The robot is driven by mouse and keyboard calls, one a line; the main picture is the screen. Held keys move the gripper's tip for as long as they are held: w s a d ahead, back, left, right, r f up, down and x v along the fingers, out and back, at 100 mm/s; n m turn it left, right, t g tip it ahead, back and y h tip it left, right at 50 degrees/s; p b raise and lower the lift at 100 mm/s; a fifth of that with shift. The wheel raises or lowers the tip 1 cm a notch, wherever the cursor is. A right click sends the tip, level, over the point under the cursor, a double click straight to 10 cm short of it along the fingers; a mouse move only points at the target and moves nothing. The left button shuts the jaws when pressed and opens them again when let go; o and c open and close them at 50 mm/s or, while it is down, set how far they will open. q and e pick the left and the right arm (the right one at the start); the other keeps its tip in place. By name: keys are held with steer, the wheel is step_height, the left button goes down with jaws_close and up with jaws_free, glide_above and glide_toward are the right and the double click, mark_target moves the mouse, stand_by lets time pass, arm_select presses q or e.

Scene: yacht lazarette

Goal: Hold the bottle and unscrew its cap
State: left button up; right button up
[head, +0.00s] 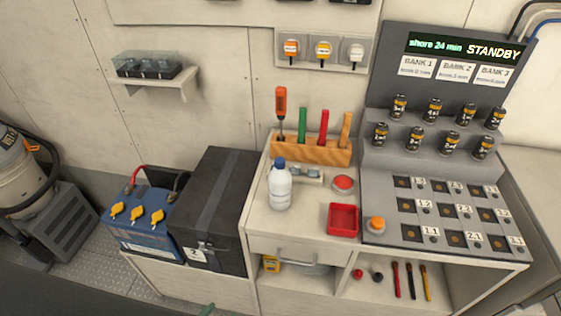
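A white bottle (280,190) stands upright on the light worktop, left of the red tray. Its blue cap (279,164) is seated on the neck. Nothing touches the bottle. Neither of my grippers shows in the head view.
A wooden rack (311,150) with a screwdriver and coloured handles stands behind the bottle. A red tray (343,234) and a red round item (343,183) sit to its right. A black box (232,178) and blue battery (140,235) stand left. A panel with numbered slots (401,214) is far right.

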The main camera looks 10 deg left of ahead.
arm_select(q)
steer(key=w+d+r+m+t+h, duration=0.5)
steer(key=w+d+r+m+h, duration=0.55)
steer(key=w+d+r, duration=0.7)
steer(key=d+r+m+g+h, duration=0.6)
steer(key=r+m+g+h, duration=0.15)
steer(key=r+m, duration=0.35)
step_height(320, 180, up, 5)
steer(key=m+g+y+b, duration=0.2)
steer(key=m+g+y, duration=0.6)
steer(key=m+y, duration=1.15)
glide_above(280, 160)
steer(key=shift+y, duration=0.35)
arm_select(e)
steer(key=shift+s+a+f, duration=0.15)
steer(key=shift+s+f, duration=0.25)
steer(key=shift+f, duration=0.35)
